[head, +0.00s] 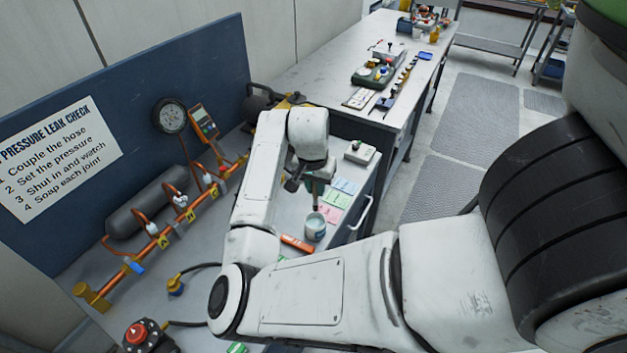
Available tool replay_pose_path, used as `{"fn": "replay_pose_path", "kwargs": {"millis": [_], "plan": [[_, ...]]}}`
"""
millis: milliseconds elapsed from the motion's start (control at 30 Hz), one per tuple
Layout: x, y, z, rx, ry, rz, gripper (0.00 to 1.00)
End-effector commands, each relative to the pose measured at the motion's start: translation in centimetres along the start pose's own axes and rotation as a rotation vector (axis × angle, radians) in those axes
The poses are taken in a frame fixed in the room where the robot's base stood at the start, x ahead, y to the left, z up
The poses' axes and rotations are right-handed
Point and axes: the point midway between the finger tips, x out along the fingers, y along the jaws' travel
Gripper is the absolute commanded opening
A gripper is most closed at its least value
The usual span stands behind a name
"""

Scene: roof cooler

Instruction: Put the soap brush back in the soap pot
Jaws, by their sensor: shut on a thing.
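My gripper (304,182) is small in the head view, pointing down over the right part of the bench and partly hidden by my wrist. It is shut on the soap brush (315,194), a thin dark shape hanging below the fingers. The soap pot (315,228) is a small light cup with pale blue-grey contents, standing on the bench under the gripper. The brush's lower end lines up with the pot's mouth. I cannot tell whether it is inside the pot or above it.
An orange-red tool (297,244) lies left of the pot. Coloured cards (329,213) lie close behind and right of it. A white box with a dark knob (359,152) stands farther back. Copper pipework with a gauge (170,116) runs along the blue panel at left.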

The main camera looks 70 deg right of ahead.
Motion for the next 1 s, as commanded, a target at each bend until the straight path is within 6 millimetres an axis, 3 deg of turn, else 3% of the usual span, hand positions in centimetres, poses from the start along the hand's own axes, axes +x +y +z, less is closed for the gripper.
{"fn": "replay_pose_path", "kwargs": {"millis": [1000], "plan": [[6.5, 0.0, 1.1, -0.001, 0.001, 0.000, 0.00]]}}
